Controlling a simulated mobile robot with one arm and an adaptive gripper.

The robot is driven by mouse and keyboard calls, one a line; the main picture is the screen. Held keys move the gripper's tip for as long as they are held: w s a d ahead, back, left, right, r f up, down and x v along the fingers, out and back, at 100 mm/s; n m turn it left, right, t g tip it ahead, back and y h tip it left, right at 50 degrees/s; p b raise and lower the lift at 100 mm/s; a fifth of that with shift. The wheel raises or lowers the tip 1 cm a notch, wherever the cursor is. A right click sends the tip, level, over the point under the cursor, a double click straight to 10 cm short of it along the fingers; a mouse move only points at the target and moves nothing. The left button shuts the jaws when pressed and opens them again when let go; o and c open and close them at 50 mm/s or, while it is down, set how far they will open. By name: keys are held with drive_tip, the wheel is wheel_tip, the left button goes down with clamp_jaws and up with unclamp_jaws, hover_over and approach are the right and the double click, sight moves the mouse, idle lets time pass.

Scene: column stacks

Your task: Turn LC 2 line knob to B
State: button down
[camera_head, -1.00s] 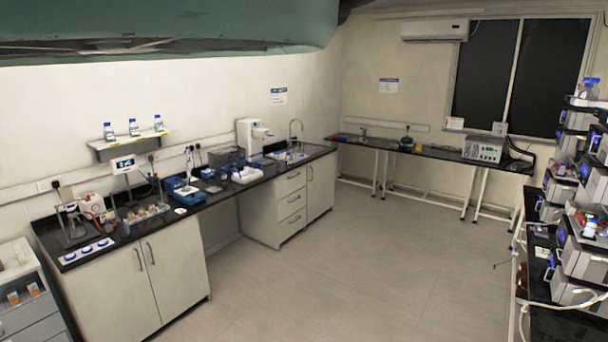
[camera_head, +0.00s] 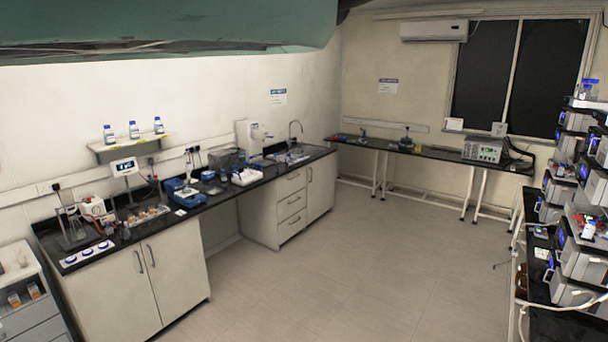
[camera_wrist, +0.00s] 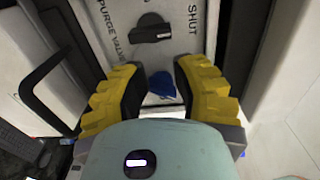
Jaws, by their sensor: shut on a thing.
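In the wrist view, a light front panel (camera_wrist: 172,57) faces me, with a blue knob (camera_wrist: 162,86) low between my fingers. My gripper (camera_wrist: 160,73) has yellow-padded fingers, one on each side of the blue knob, and is shut on it. The knob's pointer direction and any A or B marks cannot be made out. Above it on the panel is a black knob (camera_wrist: 152,28), lettered PURGE VALVE on the left and SHUT on the right. In the head view, instrument column stacks (camera_head: 580,262) stand at the right edge; my gripper does not show there.
In the wrist view, a black curved handle or tube (camera_wrist: 45,82) is left of the panel and a pale wall-like surface (camera_wrist: 285,75) is at the right. In the head view, the floor (camera_head: 330,260) between the benches is clear.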

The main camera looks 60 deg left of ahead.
drive_tip(key=shift+s+d+r+h, duration=0.1)
drive_tip(key=shift+d+r+h, duration=0.2)
drive_tip(key=shift+r, duration=0.4)
drive_tip(key=w+v, duration=0.1)
drive_tip(key=v, duration=0.5)
drive_tip(key=shift+a+f+b, duration=0.15)
drive_tip(key=shift+a+b, duration=0.2)
